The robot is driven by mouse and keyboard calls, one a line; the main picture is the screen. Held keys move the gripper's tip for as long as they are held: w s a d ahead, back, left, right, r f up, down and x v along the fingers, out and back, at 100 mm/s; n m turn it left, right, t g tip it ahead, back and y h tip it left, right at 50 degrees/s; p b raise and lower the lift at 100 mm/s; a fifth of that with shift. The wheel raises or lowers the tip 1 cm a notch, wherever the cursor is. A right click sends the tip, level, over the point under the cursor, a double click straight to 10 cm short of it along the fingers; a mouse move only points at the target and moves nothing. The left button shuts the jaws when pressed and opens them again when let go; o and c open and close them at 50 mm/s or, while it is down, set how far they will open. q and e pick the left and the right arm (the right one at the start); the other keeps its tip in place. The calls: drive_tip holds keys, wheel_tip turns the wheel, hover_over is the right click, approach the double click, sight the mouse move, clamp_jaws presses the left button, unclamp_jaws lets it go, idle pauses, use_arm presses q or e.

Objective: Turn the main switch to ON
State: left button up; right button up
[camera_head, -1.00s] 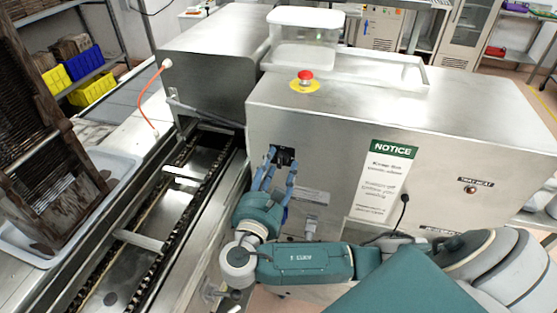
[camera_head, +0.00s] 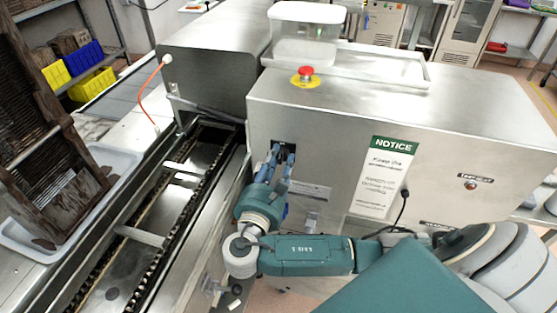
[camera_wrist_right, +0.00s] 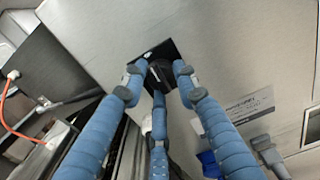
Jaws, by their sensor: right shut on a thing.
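The main switch (camera_head: 284,146) is a small black plate with a dark knob on the front of the steel machine, at its left end. My right gripper (camera_head: 283,151) reaches up to it with blue fingers shut on the knob. In the right wrist view, the black switch plate (camera_wrist_right: 153,50) shows between and behind the fingertips of the right gripper (camera_wrist_right: 159,72), which close around the dark knob from several sides. The fingers partly cover the knob, and I cannot read its position or any ON marking. My left gripper is in neither view.
A red emergency button (camera_head: 305,74) on a yellow base sits on top of the machine, above the switch. A NOTICE sign (camera_head: 388,175) is to the right. A chain conveyor (camera_head: 185,190) runs at the left. A black cable (camera_head: 404,194) hangs by the sign.

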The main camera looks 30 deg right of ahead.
drive_tip(key=m, duration=0.4)
drive_tip(key=shift+s+d+m+b, duration=0.1)
drive_tip(key=shift+d+m+b, duration=0.05)
drive_tip(key=shift+m+b, duration=0.2)
drive_tip(key=m+b, duration=0.1)
drive_tip(key=m, duration=0.2)
drive_tip(key=shift+m+b, duration=0.25)
drive_tip(key=shift+b, duration=0.05)
drive_tip(key=m+b, duration=0.1)
drive_tip(key=m, duration=0.1)
drive_tip(key=m+b, duration=0.2)
drive_tip(key=shift+f+m, duration=0.2)
drive_tip(key=shift+m, duration=0.1)
drive_tip(key=shift+s+m+b, duration=0.1)
drive_tip(key=shift+m+b, duration=2.3)
drive_tip(key=o, duration=1)
drive_tip(key=shift+o, duration=0.7)
drive_tip(key=shift+s+d, duration=0.1)
